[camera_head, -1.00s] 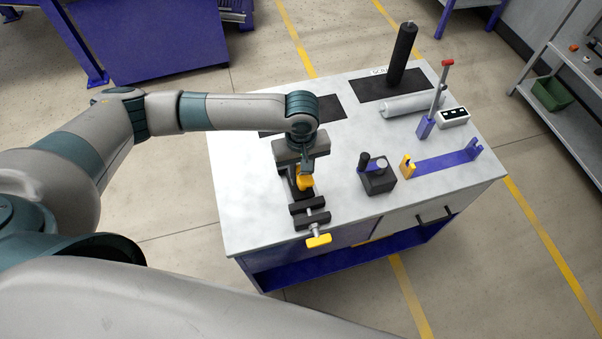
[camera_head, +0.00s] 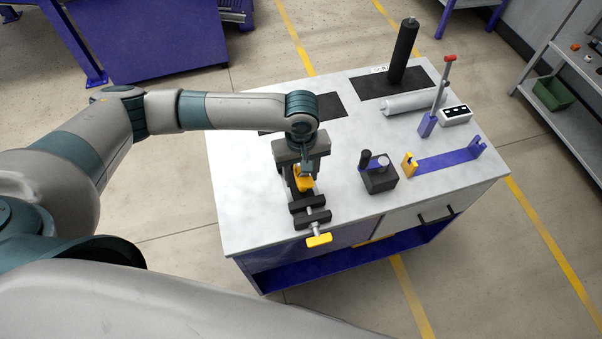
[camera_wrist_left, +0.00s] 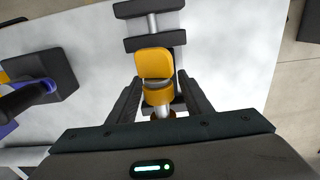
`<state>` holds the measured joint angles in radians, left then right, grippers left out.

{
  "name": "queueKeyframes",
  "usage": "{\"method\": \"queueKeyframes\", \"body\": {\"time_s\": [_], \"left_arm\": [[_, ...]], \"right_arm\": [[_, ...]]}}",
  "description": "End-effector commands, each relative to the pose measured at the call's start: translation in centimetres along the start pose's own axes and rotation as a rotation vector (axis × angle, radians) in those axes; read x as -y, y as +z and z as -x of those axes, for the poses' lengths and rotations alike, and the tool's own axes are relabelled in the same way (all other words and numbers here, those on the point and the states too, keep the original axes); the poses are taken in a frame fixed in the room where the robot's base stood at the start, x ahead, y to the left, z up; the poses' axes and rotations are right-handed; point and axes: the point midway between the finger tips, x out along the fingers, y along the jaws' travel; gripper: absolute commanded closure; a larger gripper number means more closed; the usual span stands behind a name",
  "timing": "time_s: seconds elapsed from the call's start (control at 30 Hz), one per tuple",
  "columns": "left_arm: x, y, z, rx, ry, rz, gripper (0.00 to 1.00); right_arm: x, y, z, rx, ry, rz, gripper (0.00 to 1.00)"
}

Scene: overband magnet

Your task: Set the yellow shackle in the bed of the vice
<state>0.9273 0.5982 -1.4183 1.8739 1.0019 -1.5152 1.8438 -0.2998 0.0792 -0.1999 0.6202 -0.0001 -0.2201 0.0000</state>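The yellow shackle (camera_head: 303,184) sits low in the bed of the dark vice (camera_head: 310,219), behind its front jaws. In the left wrist view the shackle (camera_wrist_left: 154,64) lies between my fingers, with a metal bar showing across it and the vice jaws (camera_wrist_left: 152,41) beyond. My left gripper (camera_head: 303,170) is above the vice, pointing down. In the left wrist view its two fingers (camera_wrist_left: 163,95) stand apart on either side of the shackle, with gaps visible. Whether the shackle rests fully on the bed is hard to tell. My right gripper is not in view.
The vice's yellow handle (camera_head: 319,240) juts over the table's front edge. To the right stand a black block with posts (camera_head: 379,178), a blue bracket (camera_head: 447,161) and a red-topped lever (camera_head: 437,100). A black roller (camera_head: 403,54) stands at the back. The left tabletop (camera_head: 238,190) is clear.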

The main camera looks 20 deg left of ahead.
Motion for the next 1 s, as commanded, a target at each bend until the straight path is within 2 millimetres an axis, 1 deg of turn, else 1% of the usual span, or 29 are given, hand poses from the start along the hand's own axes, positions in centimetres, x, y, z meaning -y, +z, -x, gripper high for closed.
{"method": "queueKeyframes", "body": {"time_s": [0.27, 0.47, 0.67, 0.77, 1.0], "left_arm": [[0.1, 0.1, -0.1, 0.001, -0.002, 0.000, 0.55], [0.0, 0.0, 0.9, 0.001, -0.001, 0.000, 0.55], [-0.1, 0.0, 3.6, -0.001, 0.002, -0.001, 0.55], [-0.1, 0.0, 5.5, -0.001, 0.002, -0.002, 0.55], [-0.1, 0.0, 10.4, -0.002, 0.004, -0.002, 0.55]], "right_arm": [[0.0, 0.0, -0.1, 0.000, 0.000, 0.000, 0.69], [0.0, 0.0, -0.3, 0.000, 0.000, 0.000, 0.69], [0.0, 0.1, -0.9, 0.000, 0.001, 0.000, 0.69], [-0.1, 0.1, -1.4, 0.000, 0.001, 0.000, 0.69], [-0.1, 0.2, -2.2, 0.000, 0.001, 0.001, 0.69]]}}
